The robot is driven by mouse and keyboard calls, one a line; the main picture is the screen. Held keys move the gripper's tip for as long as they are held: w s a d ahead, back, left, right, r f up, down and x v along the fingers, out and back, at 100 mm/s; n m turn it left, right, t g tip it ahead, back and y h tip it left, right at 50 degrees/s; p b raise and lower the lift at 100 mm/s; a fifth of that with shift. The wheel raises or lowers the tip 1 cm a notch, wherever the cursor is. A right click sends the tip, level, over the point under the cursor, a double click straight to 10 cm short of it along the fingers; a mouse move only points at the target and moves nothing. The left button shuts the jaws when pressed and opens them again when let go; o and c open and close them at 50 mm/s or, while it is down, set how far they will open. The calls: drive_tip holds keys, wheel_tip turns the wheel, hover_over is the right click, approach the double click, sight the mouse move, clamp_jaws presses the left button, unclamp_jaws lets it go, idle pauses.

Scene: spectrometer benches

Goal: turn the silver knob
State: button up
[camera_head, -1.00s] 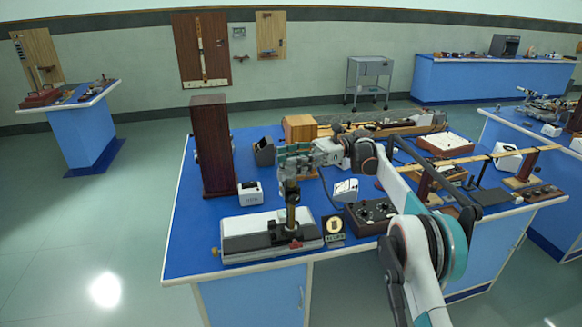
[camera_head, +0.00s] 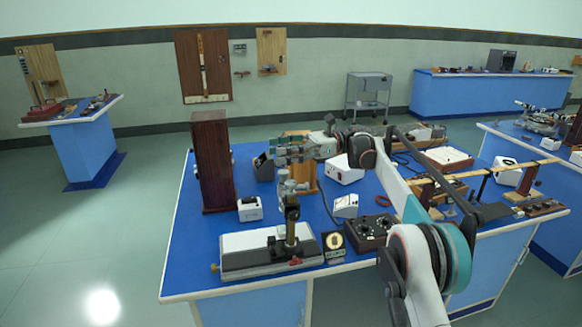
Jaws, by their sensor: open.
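A bench instrument with a white and black base (camera_head: 265,257) stands at the near left of the blue bench. A dark and brass upright (camera_head: 291,215) rises from it. Small grey, silver-looking parts (camera_head: 285,187) show at the top of this upright; I cannot tell for certain whether one is the silver knob. My gripper (camera_head: 276,155) is open, with its fingers pointing left. In the picture it is just above these grey parts. I see no contact, and the depth between them is unclear. A brass knob (camera_head: 215,267) and a red knob (camera_head: 295,262) sit low on the base.
A tall dark wooden box (camera_head: 212,165) stands left of my gripper. A small white box (camera_head: 249,209) is near it. A black box with dials (camera_head: 370,232) and a white device (camera_head: 345,206) stand to the right. A wooden box (camera_head: 305,170) is partly hidden behind my gripper.

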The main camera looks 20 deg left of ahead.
drive_tip(key=w+a+f+m+t+y, duration=0.2)
drive_tip(key=a+m+t, duration=0.3)
drive_tip(key=a+t, duration=0.45)
drive_tip(key=w+a+f+m+t+y, duration=0.15)
drive_tip(key=a+m+t, duration=0.4)
drive_tip(key=a, duration=0.65)
drive_tip(key=m+t+h+b, duration=0.2)
drive_tip(key=m+t+h, duration=1.3)
drive_tip(key=h, duration=0.4)
approach(289, 186)
drive_tip(key=shift+m+g, duration=0.35)
drive_tip(key=shift+g, duration=0.15)
drive_tip(key=w+b, duration=0.1)
drive_tip(key=w, duration=0.3)
drive_tip(key=w+b, duration=0.1)
drive_tip(key=w, duration=0.2)
drive_tip(key=w+b, duration=0.1)
drive_tip(key=w, duration=0.3)
drive_tip(key=shift+w+d+r, duration=0.3)
drive_tip(key=shift+w+r, duration=0.05)
drive_tip(key=shift+r, duration=0.05)
drive_tip(key=shift+y, duration=0.35)
drive_tip(key=c, duration=1.1)
